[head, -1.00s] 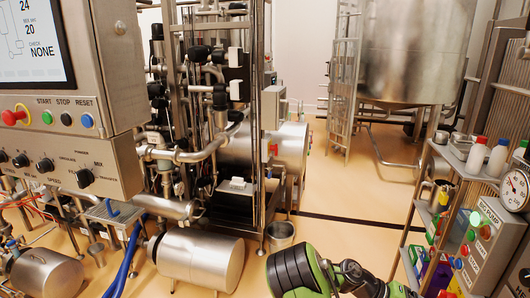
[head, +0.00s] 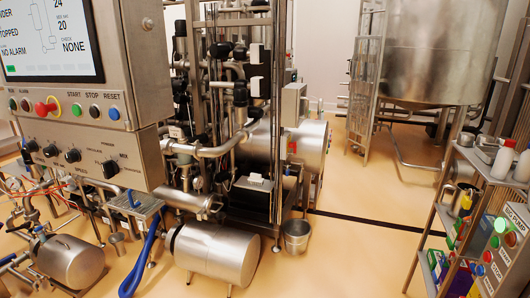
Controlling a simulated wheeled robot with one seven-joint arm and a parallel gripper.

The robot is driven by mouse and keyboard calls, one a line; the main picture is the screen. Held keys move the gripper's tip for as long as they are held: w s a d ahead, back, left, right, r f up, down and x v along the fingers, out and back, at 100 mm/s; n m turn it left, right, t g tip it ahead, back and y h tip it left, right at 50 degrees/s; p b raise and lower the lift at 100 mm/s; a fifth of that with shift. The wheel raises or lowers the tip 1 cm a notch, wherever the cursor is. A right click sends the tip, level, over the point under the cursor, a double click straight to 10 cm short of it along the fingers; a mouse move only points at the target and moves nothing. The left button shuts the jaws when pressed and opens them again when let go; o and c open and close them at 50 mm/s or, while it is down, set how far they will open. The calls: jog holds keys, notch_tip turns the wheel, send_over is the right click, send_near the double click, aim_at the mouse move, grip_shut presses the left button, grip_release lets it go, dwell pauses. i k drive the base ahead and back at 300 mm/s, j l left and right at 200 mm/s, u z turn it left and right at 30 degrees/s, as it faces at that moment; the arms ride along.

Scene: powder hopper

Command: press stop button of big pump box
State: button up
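The big pump box (head: 517,232) is a pale box at the right edge, partly cut off by the frame, with "BIG PUMP" lettering along its top. A bright green round button (head: 500,225) shows on its face. Lower down is a small red button (head: 480,270), with lettering beside it that seems to read STOP. My gripper is not in view, so whether it is open or shut is hidden.
A metal shelf rack (head: 440,215) with bottles stands at the right. A control cabinet (head: 70,150) with its own START, STOP and RESET buttons is at the left. A steel bucket (head: 296,235) stands on the floor. Open floor (head: 340,265) lies between the tanks and the rack.

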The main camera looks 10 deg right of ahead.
aim_at(486, 256)
jog(key=z, duration=1.9)
